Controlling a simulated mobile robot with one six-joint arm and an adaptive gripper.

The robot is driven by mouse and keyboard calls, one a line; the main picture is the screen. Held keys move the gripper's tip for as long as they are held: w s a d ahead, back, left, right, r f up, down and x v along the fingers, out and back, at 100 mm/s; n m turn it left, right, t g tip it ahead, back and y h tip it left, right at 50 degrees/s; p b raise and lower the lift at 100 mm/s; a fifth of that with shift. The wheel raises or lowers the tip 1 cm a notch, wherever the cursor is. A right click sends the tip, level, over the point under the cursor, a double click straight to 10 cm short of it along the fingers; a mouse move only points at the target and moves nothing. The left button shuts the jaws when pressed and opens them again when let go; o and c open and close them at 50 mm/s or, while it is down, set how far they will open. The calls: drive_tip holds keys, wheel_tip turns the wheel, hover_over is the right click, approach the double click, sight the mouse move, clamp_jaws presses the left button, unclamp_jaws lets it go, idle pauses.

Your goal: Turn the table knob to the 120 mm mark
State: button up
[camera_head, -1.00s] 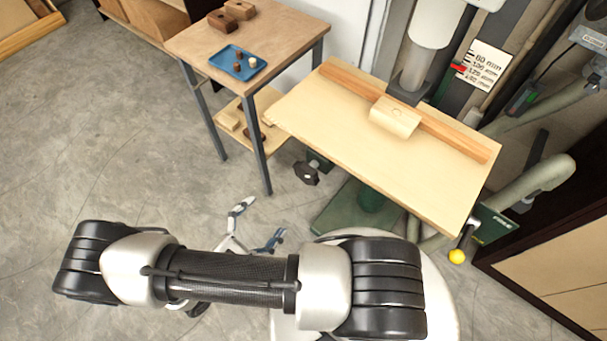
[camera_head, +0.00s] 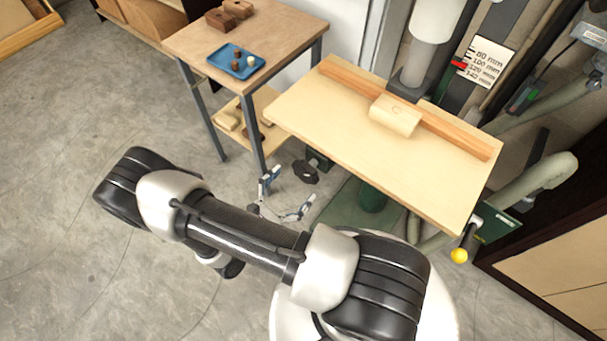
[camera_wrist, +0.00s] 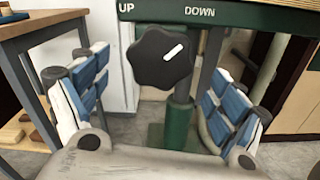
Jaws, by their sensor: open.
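The table knob (camera_wrist: 163,58) is black and lobed, with a white line pointing to the upper right. It sits below a green panel (camera_wrist: 240,17) marked UP and DOWN. In the head view the knob (camera_head: 305,172) is beneath the left front of the wooden machine table (camera_head: 340,120). My gripper (camera_head: 287,194) is open just in front of the knob. In the wrist view its blue-padded fingers (camera_wrist: 158,88) stand left and right of the knob, apart from it. The white mm scale (camera_head: 487,64) has a red pointer (camera_head: 459,65) near 100 and 120; its exact reading is unclear.
A workbench (camera_head: 185,45) with a blue tray (camera_head: 237,62) stands left of the machine. A wood block (camera_head: 395,116) and a long fence (camera_head: 455,132) lie on the machine table. A yellow-ended lever (camera_head: 459,256) sticks out at right. Floor at left is clear.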

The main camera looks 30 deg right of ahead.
sight(303, 176)
drive_tip(key=x, duration=0.5)
drive_tip(key=shift+b, duration=0.3)
drive_tip(key=shift+c, duration=0.6)
drive_tip(key=c, duration=0.9)
drive_tip(key=shift+n, duration=1.2)
drive_tip(key=shift+c, duration=0.2)
